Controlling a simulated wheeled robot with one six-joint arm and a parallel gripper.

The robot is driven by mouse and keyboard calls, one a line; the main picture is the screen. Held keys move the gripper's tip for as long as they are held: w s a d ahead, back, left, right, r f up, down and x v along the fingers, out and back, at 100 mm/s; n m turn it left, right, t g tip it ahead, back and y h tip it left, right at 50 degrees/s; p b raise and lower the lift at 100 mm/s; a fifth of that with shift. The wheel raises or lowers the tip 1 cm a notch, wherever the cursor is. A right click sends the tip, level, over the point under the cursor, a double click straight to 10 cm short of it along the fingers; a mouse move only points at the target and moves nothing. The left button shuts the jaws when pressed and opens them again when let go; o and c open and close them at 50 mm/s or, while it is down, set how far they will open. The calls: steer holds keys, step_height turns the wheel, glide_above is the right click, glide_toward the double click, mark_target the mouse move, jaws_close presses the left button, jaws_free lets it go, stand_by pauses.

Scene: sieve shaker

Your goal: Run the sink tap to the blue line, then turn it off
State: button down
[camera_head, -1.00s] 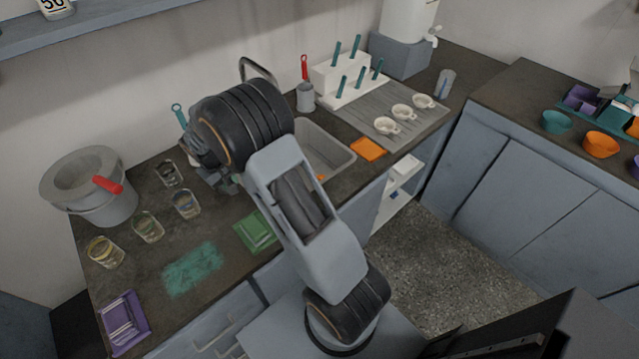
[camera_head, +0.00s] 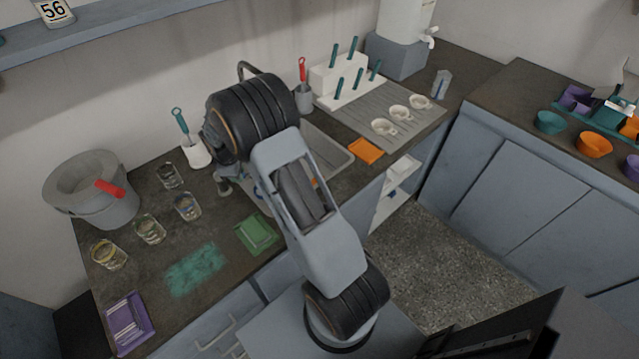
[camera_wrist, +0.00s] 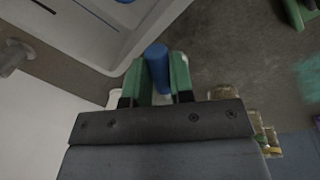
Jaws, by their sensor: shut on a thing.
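The grey sink (camera_head: 338,156) is set in the dark counter, partly hidden by my arm. The sink's tap (camera_head: 262,70) shows as a dark curved spout behind my arm. In the wrist view the pale sink (camera_wrist: 128,42) fills the upper left, with a dark line and a blue line (camera_wrist: 98,14) on its inside wall. A grey metal part, perhaps of the tap (camera_wrist: 14,56), is at the left edge. My gripper (camera_wrist: 158,72) has green fingers shut on a blue rounded handle (camera_wrist: 157,55) beside the sink rim. I cannot make out any water.
Several glass jars (camera_head: 150,229) and a grey bucket (camera_head: 85,195) stand left on the counter. A green tray (camera_head: 256,235) lies in front of the sink. An orange cloth (camera_head: 365,151) lies right of it. A white brush holder (camera_head: 196,154) stands behind my wrist.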

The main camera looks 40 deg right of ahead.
steer(key=n, duration=0.1)
steer(key=w+d+n, duration=0.1)
steer(key=n, duration=0.1)
steer(key=shift+w+r+p, duration=0.1)
steer(key=shift+w+p, duration=0.15)
steer(key=shift+p, duration=0.1)
steer(key=shift+w+d+n+y, duration=0.15)
steer(key=shift+w+n+y, duration=0.2)
steer(key=shift+n, duration=0.4)
steer(key=shift+w+d+n+y, duration=0.15)
steer(key=shift+w+n, duration=0.25)
steer(key=shift+n, duration=0.35)
stand_by(5.8)
